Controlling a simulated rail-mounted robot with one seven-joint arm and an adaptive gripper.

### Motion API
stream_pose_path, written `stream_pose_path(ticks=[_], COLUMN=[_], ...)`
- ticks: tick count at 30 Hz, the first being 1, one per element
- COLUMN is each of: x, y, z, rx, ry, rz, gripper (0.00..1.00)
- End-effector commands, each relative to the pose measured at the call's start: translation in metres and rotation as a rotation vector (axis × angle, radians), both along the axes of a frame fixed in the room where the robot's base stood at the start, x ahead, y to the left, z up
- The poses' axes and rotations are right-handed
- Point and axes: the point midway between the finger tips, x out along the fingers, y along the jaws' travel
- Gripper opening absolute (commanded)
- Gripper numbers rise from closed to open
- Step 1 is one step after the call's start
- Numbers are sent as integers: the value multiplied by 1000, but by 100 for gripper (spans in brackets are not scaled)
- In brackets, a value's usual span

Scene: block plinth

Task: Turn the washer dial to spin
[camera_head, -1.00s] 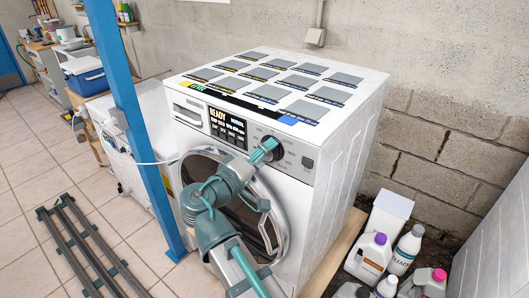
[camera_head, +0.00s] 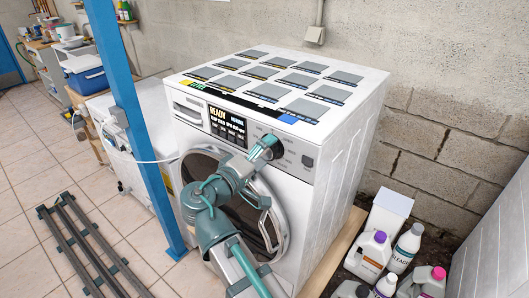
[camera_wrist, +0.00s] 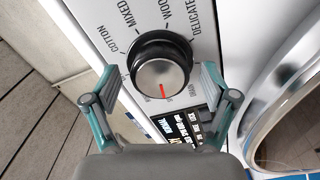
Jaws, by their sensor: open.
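The washer (camera_head: 345,150) is a white front-loader with a black display (camera_head: 227,125) reading READY. Its dial (camera_wrist: 160,66) has a silver face and a black rim. A red mark on the dial points to the bottom of the wrist picture, toward the display. COTTON, MIXED, WOO… and DELICATE are printed around it; a further small label at lower right is too unclear to read. My gripper (camera_head: 267,148) is at the dial. In the wrist view its open fingers stand on either side of the dial, with no clear grip on it. In the head view my gripper partly hides the dial.
The round washer door (camera_head: 265,215) lies below the dial, behind my arm. A blue post (camera_head: 135,125) stands to the left. Several bottles, including a purple-capped one (camera_head: 370,255), stand on the floor at right. Dark rails (camera_head: 80,240) lie on the tiles at left.

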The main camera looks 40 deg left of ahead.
Motion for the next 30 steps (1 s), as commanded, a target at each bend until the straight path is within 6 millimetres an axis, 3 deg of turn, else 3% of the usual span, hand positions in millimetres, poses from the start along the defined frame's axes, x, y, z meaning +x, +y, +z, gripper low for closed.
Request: stream_pose_path(ticks=[6,11,24,30], x=[-1,-14,-93,-114], y=[0,0,4,5], z=[0,0,0,0], rx=[0,0,1,0], ry=[0,0,0,1], rz=[0,2,4,0], gripper=[85,85,85,85])
